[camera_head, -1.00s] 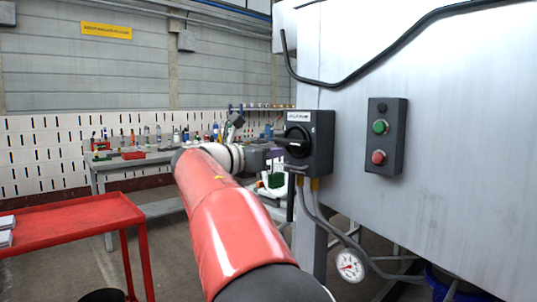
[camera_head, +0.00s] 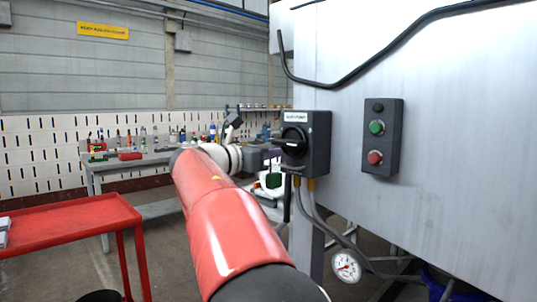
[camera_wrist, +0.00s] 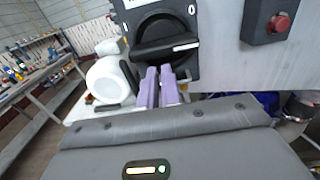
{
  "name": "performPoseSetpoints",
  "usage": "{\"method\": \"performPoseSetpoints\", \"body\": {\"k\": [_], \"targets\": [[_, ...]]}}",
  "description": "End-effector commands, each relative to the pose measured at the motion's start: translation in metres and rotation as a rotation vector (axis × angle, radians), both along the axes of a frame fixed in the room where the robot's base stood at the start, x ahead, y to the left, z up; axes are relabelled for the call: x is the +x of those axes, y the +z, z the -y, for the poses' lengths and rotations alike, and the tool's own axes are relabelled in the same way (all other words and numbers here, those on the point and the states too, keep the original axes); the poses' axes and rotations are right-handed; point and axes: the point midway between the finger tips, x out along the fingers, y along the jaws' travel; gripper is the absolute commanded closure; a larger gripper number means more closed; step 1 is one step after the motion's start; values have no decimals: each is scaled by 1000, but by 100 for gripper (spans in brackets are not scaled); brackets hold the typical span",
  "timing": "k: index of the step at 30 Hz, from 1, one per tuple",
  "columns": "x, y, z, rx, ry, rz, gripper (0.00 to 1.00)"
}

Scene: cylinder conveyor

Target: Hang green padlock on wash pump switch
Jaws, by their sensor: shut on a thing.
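The wash pump switch (camera_head: 319,150) is a dark box with a black rotary handle and a white label, fixed at the left end of the pale metal panel. The handle (camera_wrist: 165,47) lies roughly level, with a white mark at its right end, in the wrist view. My gripper (camera_head: 274,156) is just below and left of the handle. Its purple fingers (camera_wrist: 160,84) are close together, pointing up at the switch's lower edge. The green padlock (camera_head: 274,181) hangs below the fingers in the head view, held by them. Its shackle is not clear, and the wrist view hides the padlock.
A box with green and red buttons (camera_head: 382,137) is on the panel right of the switch. Cables and a gauge (camera_head: 346,266) hang below the switch. A red table (camera_head: 70,224) stands at left, and a cluttered workbench (camera_head: 135,160) is behind.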

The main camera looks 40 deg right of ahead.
Motion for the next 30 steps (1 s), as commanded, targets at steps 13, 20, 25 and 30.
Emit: {"method": "performPoseSetpoints", "body": {"k": [13,20,25,30], "targets": [[1,0,14,-1,-2,0,100],[1,1,21,-1,-1,1,100],[2,1,26,-1,-1,1,100],[2,0,31,0,-2,0,100]]}}
